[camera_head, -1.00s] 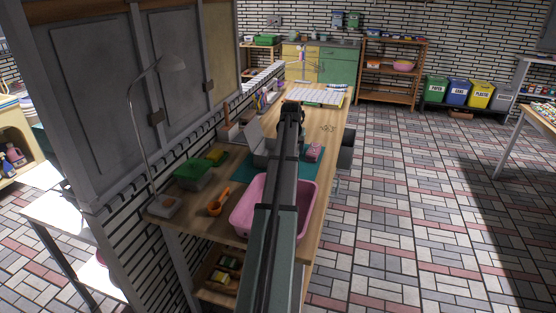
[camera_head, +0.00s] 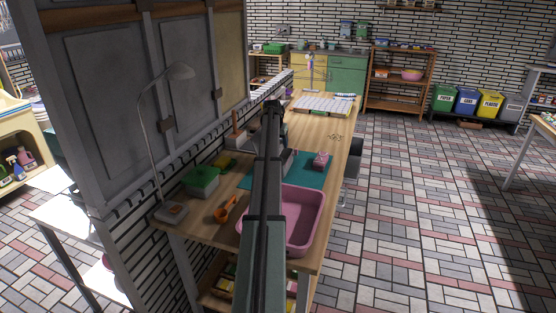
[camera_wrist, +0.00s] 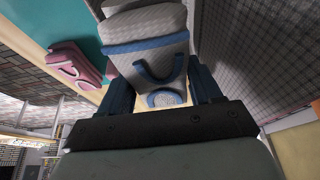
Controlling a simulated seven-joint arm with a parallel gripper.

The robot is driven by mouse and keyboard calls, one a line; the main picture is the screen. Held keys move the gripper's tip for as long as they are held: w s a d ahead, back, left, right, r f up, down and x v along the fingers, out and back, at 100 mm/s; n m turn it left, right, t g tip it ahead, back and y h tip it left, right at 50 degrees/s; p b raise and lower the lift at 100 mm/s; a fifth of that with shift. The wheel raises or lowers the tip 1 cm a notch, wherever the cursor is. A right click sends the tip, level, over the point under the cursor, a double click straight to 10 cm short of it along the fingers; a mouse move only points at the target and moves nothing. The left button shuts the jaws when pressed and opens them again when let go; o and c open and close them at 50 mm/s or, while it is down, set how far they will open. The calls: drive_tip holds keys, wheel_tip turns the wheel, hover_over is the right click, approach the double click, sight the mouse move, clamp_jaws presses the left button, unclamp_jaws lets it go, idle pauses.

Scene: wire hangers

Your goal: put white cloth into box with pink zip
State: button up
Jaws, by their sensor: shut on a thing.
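In the wrist view my gripper (camera_wrist: 162,84) has its blue fingers on both sides of a pale grey quilted case (camera_wrist: 142,54) with a blue band and a blue loop, and is shut on it. A rounded pale flap or lid shows beyond the band. A pink case (camera_wrist: 72,66) with a pink loop lies apart to the left; it also shows in the head view (camera_head: 321,160) on the teal mat (camera_head: 310,179). In the head view my arm hides the gripper and most of the grey case. I cannot make out a separate white cloth.
A pink basin (camera_head: 309,225) stands at the table's near end. To its left are an orange scoop (camera_head: 225,210), a green-lidded box (camera_head: 203,176) and a lamp (camera_head: 172,213). The wooden table (camera_head: 322,131) has free room between.

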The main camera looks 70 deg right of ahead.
drive_tip(key=shift+f, duration=3.65)
drive_tip(key=shift+f, duration=0.6)
drive_tip(key=o, duration=0.8)
drive_tip(key=shift+r, duration=0.1)
drive_tip(key=shift+r, duration=0.25)
drive_tip(key=v, duration=1.2)
drive_tip(key=shift+r, duration=0.25)
